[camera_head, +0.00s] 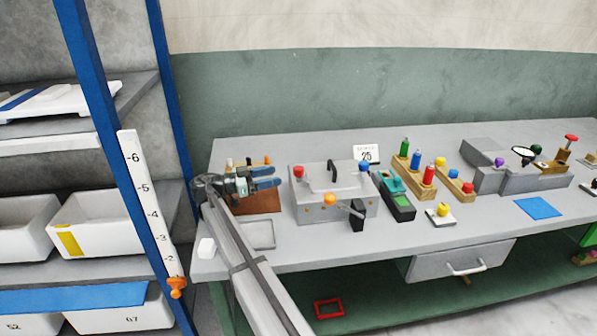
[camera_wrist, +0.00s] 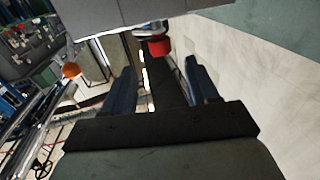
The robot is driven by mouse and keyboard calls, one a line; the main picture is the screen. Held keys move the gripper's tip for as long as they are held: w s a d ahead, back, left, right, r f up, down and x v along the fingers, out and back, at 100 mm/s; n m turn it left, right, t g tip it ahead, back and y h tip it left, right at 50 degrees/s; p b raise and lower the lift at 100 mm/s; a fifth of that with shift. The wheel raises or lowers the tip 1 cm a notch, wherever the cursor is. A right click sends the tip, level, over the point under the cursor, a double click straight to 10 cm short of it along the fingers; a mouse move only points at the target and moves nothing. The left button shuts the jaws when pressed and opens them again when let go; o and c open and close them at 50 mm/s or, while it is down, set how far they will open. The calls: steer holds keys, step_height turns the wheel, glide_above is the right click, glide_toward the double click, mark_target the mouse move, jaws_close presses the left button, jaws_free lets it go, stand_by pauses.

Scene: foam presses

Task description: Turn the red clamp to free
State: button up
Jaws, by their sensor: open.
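The red clamp (camera_head: 299,172) is a red knob on the upper left corner of a grey press box (camera_head: 310,207). In the wrist view the red knob (camera_wrist: 159,46) shows beyond my fingertips, roughly centred between them. My gripper (camera_head: 279,176) points right toward the knob, just left of the box. Its two blue fingers are apart with nothing held between them, as the wrist view also shows (camera_wrist: 160,68). The knob looks apart from the fingers, but the exact gap cannot be told. The clamp's lower parts are hidden in the wrist view.
The box also carries a black handle (camera_head: 332,172), a blue knob (camera_head: 363,166) and an orange knob (camera_head: 329,199). A black block (camera_head: 357,215) stands before it. A brown block (camera_head: 262,203) lies under my gripper. A grey tray (camera_head: 262,234) is near the front edge.

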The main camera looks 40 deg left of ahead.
mark_target(298, 171)
steer(key=x, duration=0.9)
steer(key=shift+w+d, duration=0.25)
steer(key=shift+c, duration=0.3)
steer(key=c, duration=0.9)
steer(key=shift+o, duration=0.2)
steer(key=shift+w+a+m+g+h, duration=0.1)
steer(key=shift+a+m+g+h, duration=0.1)
steer(key=shift+m+g+h, duration=0.5)
steer(key=shift+d+m+g+h, duration=0.15)
steer(key=shift+m+g+h, duration=0.7)
steer(key=shift+h, duration=0.25)
steer(key=o, duration=0.9)
steer(key=shift+v, duration=3.8)
